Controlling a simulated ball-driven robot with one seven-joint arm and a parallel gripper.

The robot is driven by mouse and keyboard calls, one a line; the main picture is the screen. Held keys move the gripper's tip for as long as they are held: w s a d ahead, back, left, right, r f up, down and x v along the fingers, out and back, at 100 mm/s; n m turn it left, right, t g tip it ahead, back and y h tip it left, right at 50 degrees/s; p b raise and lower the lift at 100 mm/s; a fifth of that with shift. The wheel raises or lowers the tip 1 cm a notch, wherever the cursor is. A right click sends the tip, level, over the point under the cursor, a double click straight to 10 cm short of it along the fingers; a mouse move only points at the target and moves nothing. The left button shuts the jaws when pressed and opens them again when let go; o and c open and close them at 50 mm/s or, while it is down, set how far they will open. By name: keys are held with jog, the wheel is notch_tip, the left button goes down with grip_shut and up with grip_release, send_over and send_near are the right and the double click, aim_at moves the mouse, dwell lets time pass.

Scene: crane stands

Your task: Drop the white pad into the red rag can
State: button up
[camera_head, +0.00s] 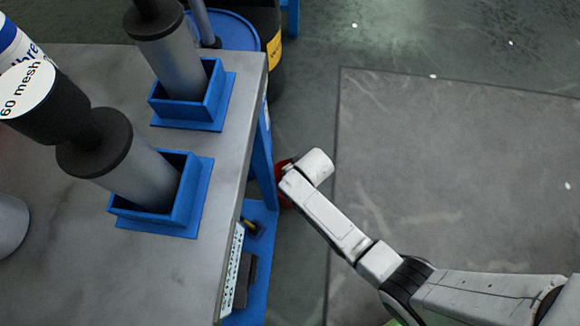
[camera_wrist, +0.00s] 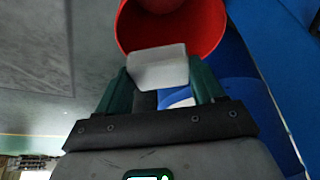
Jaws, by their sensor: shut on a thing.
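In the wrist view my gripper (camera_wrist: 160,85) is shut on the white pad (camera_wrist: 158,66), which sits between its two green fingers. The red rag can (camera_wrist: 205,28) is just beyond the pad, with its open mouth and inner wall showing. The pad overlaps the near rim of the can in the picture; I cannot tell how far it is above or inside it. In the head view only a sliver of the red can (camera_head: 283,180) shows beside the table, mostly hidden by my arm. The gripper and pad are hidden there.
A grey-topped table (camera_head: 215,160) with a blue frame stands at left, carrying two blue square holders (camera_head: 190,213) with upright cylinders. A blue drum (camera_head: 235,32) and a dark drum stand behind. A blue lower shelf (camera_head: 258,285) holds small items. The floor at right is open.

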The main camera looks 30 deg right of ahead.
jog(key=shift+f+b, duration=1.45)
jog(key=shift+f, duration=0.45)
jog(key=o, duration=1)
jog(key=shift+r, duration=0.1)
jog(key=p+v, duration=0.6)
jog(key=v, duration=0.4)
jog(key=shift+s+r, duration=0.15)
jog(key=shift+r, duration=0.2)
